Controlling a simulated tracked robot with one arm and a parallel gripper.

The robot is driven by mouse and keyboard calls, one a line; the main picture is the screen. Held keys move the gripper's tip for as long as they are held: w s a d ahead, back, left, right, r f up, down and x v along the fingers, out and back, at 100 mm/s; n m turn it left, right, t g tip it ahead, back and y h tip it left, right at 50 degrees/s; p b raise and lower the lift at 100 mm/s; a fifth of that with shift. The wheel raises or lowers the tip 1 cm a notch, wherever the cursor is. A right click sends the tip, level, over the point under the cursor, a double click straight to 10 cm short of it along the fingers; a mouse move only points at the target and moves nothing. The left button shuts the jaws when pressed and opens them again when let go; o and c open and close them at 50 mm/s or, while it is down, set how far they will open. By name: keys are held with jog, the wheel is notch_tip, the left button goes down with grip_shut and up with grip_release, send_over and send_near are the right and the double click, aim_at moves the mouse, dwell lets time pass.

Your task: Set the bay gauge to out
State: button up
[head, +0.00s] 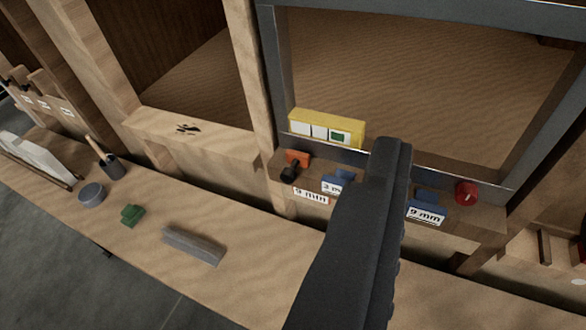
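A yellow block (327,127) with three small windows, two white and one green at the right end, sits on the lower edge of the grey frame. It may be the bay gauge; I can read no "out" mark on it. A red round knob (466,193) is at the right end of the ledge below. My gripper (391,146) reaches up through the middle of the view, its dark tip just right of the yellow block in the picture. I cannot tell whether its fingers are apart. It hides part of the ledge.
The ledge holds an orange piece (297,158) with a black knob, blue clips (338,181) and size labels (310,195). On the wooden bench (240,270) lie a grey bar (193,246), a green block (132,215), a round tin (92,194) and a dark cup (111,168).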

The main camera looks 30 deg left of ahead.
aim_at(286, 180)
jog(key=shift+c, duration=0.2)
jog(key=shift+w+a, duration=0.1)
jog(key=shift+c, duration=1.1)
jog(key=w+a+f+n+y, duration=0.2)
jog(key=w+a+f+y, duration=0.2)
jog(key=w+a+f, duration=1)
jog(key=a+f+t+h, duration=0.15)
jog(key=a+f, duration=0.25)
jog(key=f, duration=0.7)
jog(key=a+f+t+h, duration=0.1)
jog(key=a+f+h, duration=0.2)
jog(key=f, duration=0.9)
jog(key=w, duration=0.8)
jog(key=w+b, duration=0.1)
jog(key=w, duration=0.4)
jog(key=shift+d+r, duration=0.1)
jog(key=shift+d, duration=0.15)
